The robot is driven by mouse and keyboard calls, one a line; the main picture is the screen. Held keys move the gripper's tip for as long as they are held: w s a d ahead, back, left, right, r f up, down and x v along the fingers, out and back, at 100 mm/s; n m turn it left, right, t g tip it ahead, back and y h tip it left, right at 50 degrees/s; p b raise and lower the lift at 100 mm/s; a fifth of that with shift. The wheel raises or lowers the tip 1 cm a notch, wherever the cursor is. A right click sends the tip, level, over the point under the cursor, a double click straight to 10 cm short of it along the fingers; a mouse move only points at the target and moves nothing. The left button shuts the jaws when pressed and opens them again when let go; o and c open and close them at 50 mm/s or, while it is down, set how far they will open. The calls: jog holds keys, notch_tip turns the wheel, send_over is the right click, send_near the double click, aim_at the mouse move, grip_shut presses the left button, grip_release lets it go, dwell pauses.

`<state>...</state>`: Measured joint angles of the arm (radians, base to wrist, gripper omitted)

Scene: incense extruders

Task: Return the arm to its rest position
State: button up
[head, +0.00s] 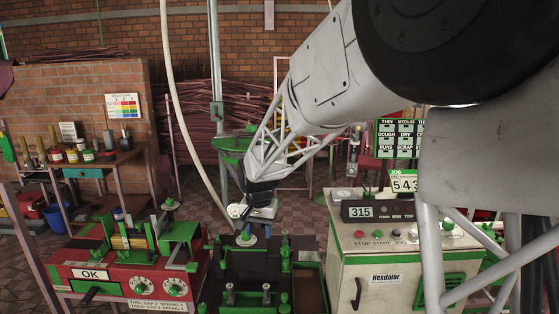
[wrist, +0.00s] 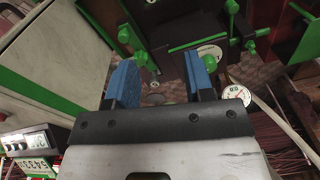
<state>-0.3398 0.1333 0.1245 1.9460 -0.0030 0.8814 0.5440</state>
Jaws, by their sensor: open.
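My arm (head: 325,60) reaches in from the upper right of the head view and bends down toward the middle. My gripper (head: 240,212) is at its lower end, small and partly hidden, above the dark green-fitted machine. In the wrist view my gripper (wrist: 160,80) shows two blue finger pads set wide apart. Nothing is between them. Beyond the fingers, the wrist view shows green knobs, dark machine plates and a patch of tiled floor.
A red machine marked OK (head: 115,285) stands at lower left. A cream Hexdalor cabinet (head: 385,270) stands right of the dark machine (head: 250,265). A round dial (wrist: 236,93) shows right of the fingers. A workbench (head: 95,163) with jars stands at the left.

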jog(key=s+d+r+n+t, duration=0.1)
jog(key=s+d+r, duration=0.3)
jog(key=s+d, duration=0.45)
jog(key=s+d+r, duration=0.5)
jog(key=s+d, duration=0.2)
jog(key=s, duration=0.2)
jog(key=s+d+f, duration=0.1)
jog(key=s+d, duration=0.3)
jog(key=s, duration=0.6)
jog(key=s+d+n+t, duration=0.1)
jog(key=s+d, duration=0.4)
jog(key=s, duration=0.6)
jog(key=shift+f, duration=0.35)
jog(key=shift+w, duration=0.1)
